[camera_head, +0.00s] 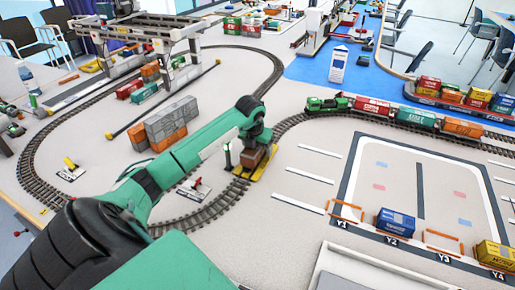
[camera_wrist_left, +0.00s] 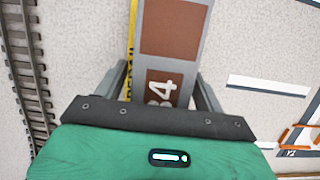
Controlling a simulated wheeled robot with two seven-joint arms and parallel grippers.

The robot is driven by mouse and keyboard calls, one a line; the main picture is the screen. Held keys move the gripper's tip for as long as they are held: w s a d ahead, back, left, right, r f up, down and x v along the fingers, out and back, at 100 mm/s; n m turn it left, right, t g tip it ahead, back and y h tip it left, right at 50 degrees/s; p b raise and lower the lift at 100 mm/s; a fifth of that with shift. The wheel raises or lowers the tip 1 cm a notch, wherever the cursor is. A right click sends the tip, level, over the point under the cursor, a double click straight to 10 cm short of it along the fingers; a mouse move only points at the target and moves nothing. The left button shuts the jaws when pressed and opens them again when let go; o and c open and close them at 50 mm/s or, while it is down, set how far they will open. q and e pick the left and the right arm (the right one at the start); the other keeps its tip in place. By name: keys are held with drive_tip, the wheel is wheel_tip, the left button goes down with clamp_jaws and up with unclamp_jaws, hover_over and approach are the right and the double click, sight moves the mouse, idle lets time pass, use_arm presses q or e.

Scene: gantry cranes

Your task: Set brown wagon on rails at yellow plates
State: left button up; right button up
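The brown wagon (camera_head: 249,160) is under my left gripper (camera_head: 253,143) near the middle of the head view, over a yellow plate (camera_head: 262,172). In the left wrist view the brown wagon (camera_wrist_left: 170,28) shows a brown and grey top with a white number. My left gripper (camera_wrist_left: 162,72) has a finger on each side of it. A yellow strip (camera_wrist_left: 130,60) with dark lettering shows between the left finger and the wagon, so the fingers look open. The wagon's underside is hidden. My right gripper is in neither view.
Rails (camera_head: 203,211) curve past the wagon; a straight stretch (camera_wrist_left: 26,75) lies left in the wrist view. Grey and orange containers (camera_head: 168,124) stand left of my arm. A train (camera_head: 368,107) stands behind right. A blue container (camera_head: 395,223) is at Y2.

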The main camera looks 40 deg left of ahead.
use_arm(q)
drive_tip(key=shift+r, duration=0.1)
drive_tip(key=v, duration=1.2)
idle(0.5)
idle(0.4)
